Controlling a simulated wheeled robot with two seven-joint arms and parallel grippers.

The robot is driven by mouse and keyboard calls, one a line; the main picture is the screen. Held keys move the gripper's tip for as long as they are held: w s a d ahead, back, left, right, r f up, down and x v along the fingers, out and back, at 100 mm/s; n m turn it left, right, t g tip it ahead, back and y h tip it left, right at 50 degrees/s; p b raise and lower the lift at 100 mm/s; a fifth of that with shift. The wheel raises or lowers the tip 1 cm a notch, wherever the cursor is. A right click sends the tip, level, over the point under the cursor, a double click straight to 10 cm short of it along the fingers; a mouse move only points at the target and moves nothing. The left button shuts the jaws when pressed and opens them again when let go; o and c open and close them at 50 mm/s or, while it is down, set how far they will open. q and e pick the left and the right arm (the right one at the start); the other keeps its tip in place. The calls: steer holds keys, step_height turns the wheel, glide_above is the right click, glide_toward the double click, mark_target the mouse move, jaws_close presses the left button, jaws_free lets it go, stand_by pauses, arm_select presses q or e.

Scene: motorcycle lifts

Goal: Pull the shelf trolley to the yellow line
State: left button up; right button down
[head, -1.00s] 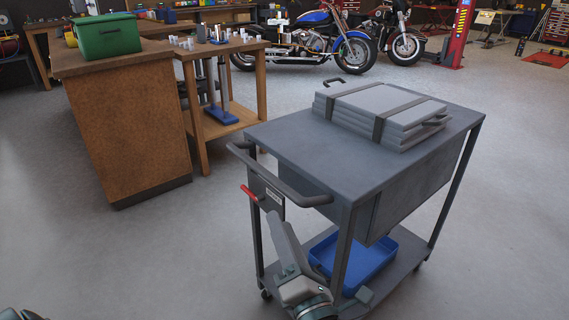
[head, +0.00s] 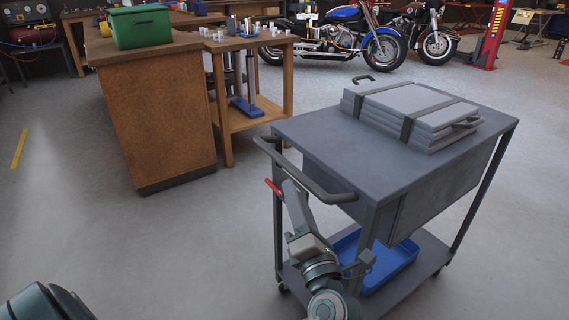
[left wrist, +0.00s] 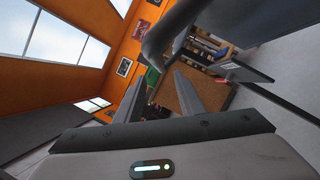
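The grey shelf trolley (head: 300,128) stands at right in the head view, with strapped grey panels on its top and a blue tray on its lower shelf. Its dark push handle (head: 322,190) faces me; in the left wrist view the handle (left wrist: 163,38) crosses close by the fingertips. My left gripper (head: 290,190) is just under the handle's left end, beside the red lever. Its fingers look apart in the left wrist view (left wrist: 162,85); whether the bar lies between them is unclear. The yellow line (head: 19,148) is on the floor at far left. My right gripper is out of view.
A wooden workbench (head: 165,130) with a green box (head: 140,28) stands left of the trolley, a smaller wooden table (head: 229,145) beside it. Motorcycles (head: 345,35) stand at the back. The floor between the yellow line and trolley is clear in front of the bench.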

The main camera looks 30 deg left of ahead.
mark_target(285, 165)
arm_select(q)
steer(key=x, duration=1)
steer(key=shift+w+a, duration=0.1)
steer(key=shift+a, duration=0.1)
jaws_close()
